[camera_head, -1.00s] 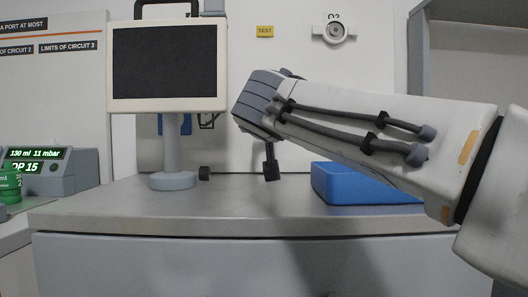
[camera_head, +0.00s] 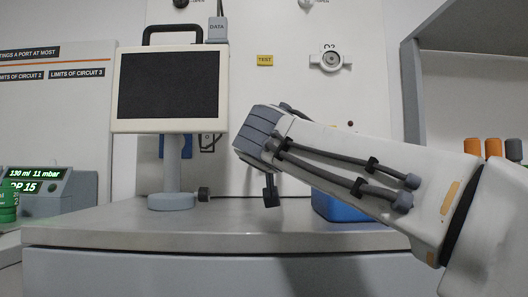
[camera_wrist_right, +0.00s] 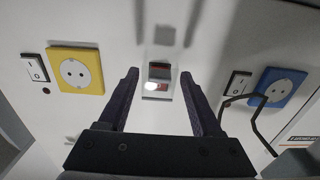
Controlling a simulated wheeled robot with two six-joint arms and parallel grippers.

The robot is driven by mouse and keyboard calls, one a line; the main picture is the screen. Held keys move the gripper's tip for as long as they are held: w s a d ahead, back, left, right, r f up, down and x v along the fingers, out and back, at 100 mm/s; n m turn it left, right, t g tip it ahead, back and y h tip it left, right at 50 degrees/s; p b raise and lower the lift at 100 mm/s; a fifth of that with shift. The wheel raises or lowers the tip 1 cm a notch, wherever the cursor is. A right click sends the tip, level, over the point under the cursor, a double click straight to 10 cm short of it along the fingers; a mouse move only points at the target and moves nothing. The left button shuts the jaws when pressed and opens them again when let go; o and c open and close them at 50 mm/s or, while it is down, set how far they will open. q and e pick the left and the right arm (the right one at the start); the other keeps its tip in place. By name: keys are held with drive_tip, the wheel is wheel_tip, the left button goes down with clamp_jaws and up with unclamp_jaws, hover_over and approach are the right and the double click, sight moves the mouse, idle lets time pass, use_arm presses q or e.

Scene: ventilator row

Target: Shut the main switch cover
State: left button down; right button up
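In the right wrist view a small switch unit (camera_wrist_right: 158,87) with red parts sits on the pale wall panel. A grey piece (camera_wrist_right: 159,71), which looks like its cover, shows at its upper part; I cannot tell how far it stands open. My right gripper (camera_wrist_right: 160,76) is open and empty, with one dark finger on each side of the switch in the picture. I see no contact. In the head view my right arm reaches in from the right across the worktop; its fingers and the switch are not clearly visible there. My left gripper is not in view.
A monitor (camera_head: 170,90) stands on the worktop (camera_head: 110,222), left of my arm. A blue tray (camera_head: 338,208) is partly hidden behind the arm. A yellow socket (camera_wrist_right: 76,73) and a blue socket (camera_wrist_right: 278,88) with a dark cable loop (camera_wrist_right: 256,117) flank the switch.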

drive_tip(key=s, duration=1)
drive_tip(key=shift+s, duration=0.25)
